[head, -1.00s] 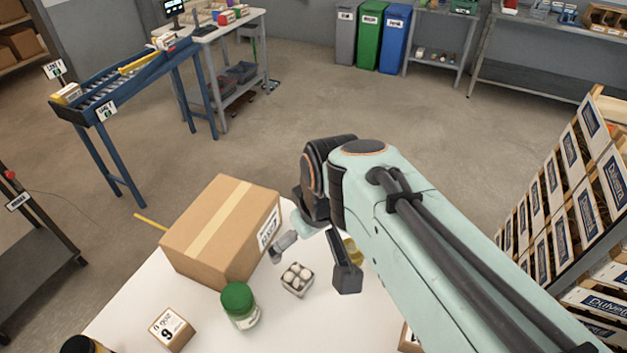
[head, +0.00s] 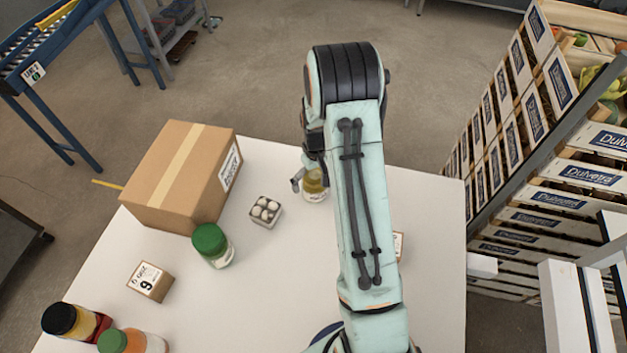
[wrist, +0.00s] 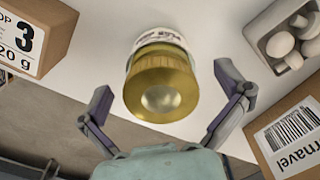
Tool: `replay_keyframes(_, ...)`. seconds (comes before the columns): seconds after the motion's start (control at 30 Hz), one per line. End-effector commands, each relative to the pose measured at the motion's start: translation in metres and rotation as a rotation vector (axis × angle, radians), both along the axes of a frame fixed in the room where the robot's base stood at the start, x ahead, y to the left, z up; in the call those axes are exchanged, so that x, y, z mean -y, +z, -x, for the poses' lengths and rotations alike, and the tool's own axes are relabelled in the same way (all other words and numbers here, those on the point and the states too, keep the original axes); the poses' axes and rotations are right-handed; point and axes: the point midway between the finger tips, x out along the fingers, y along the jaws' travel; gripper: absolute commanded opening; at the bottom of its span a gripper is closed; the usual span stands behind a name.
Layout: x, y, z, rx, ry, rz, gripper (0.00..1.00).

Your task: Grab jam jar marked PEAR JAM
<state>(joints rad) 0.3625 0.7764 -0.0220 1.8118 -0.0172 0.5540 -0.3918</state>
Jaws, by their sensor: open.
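A jar with a gold lid (wrist: 161,84) stands between the spread fingers of my gripper (wrist: 164,90) in the wrist view. A strip of its white label shows, but I cannot read the name. In the head view, this jar (head: 314,188) stands on the white table with yellowish contents, partly hidden by my arm. My gripper (head: 310,181) is open there, with one finger visible left of the jar. Other jars are a green-lidded one (head: 212,246), a black-lidded one (head: 75,322) and a green-lidded one with orange contents (head: 132,341). Their labels are not readable.
A large cardboard box (head: 181,177) and a carton of mushrooms (head: 265,211) are left of the gold-lidded jar. A small box marked 9 (head: 150,281) is nearer. Another box (head: 398,246) is partly behind my arm. Stacked crates (head: 540,100) stand at right.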

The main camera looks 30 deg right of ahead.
Motion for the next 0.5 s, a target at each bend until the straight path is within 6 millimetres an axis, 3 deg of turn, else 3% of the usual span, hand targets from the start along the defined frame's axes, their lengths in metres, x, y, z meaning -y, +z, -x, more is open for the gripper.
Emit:
replay_keyframes(0.13,-0.0002,-0.0138,0.0,0.0,0.0,-0.001,0.99)
replay_keyframes(0.4,-0.0003,-0.0161,-0.0003,0.001,0.001,0.0,0.99)
replay_keyframes(0.43,-0.0003,-0.016,-0.0003,0.001,0.001,0.0,0.93)
replay_keyframes(0.5,-0.0004,-0.016,-0.0002,0.001,0.001,0.0,0.71)
